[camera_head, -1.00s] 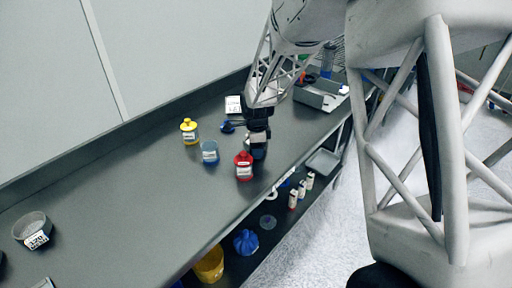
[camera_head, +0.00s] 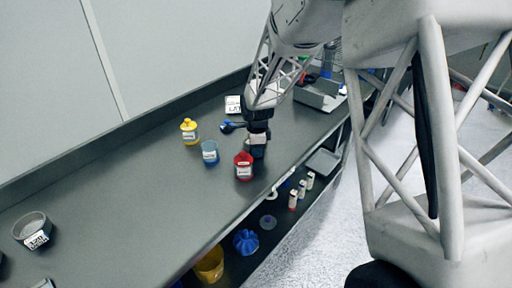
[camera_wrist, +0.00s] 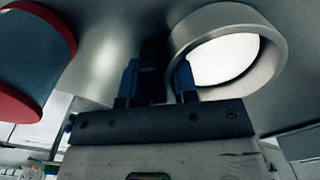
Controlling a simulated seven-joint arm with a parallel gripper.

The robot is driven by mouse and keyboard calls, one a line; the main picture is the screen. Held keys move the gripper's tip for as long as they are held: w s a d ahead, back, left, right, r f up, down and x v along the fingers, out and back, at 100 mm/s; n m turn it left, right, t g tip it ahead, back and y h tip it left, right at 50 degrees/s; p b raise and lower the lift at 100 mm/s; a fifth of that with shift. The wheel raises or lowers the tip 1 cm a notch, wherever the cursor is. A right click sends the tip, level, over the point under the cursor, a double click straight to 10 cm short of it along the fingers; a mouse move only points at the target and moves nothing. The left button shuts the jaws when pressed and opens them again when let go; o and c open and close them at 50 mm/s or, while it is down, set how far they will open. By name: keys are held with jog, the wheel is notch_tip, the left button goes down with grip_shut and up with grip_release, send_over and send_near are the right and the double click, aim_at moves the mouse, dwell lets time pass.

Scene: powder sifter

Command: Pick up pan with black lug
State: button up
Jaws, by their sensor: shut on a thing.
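A round silver metal pan (camera_wrist: 260,65) with a bright white inside is close to my fingers in the wrist view, at the upper right. My gripper (camera_wrist: 158,85) has its two blue-tipped fingers shut on a dark piece between them, which looks like the pan's black lug. The lug's join to the rim is partly hidden by the right finger. In the head view my gripper (camera_head: 257,150) is low over the bench, behind the red-lidded jar. The pan is hard to make out there, and I cannot tell whether it is clear of the bench.
The red jar (camera_head: 244,167) stands close beside my gripper; a red-rimmed body (camera_wrist: 35,60) shows in the wrist view. A blue jar (camera_head: 210,153) and yellow bottle (camera_head: 190,131) stand left. A labelled grey sieve (camera_head: 32,229) is far left. The bench (camera_head: 120,185) between is clear.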

jog(key=shift+c, duration=0.5)
jog(key=shift+r, duration=0.1)
jog(key=shift+r, duration=4.95)
jog(key=shift+a, duration=0.1)
jog(key=s+a+r+n, duration=0.1)
jog(key=a+r+n, duration=0.5)
jog(key=a+n, duration=0.3)
jog(key=shift+s+a, duration=0.25)
jog(key=shift+s, duration=0.15)
jog(key=shift+s+f+t+h, duration=0.1)
jog(key=shift+f+t+h, duration=0.6)
jog(key=shift+f, duration=0.25)
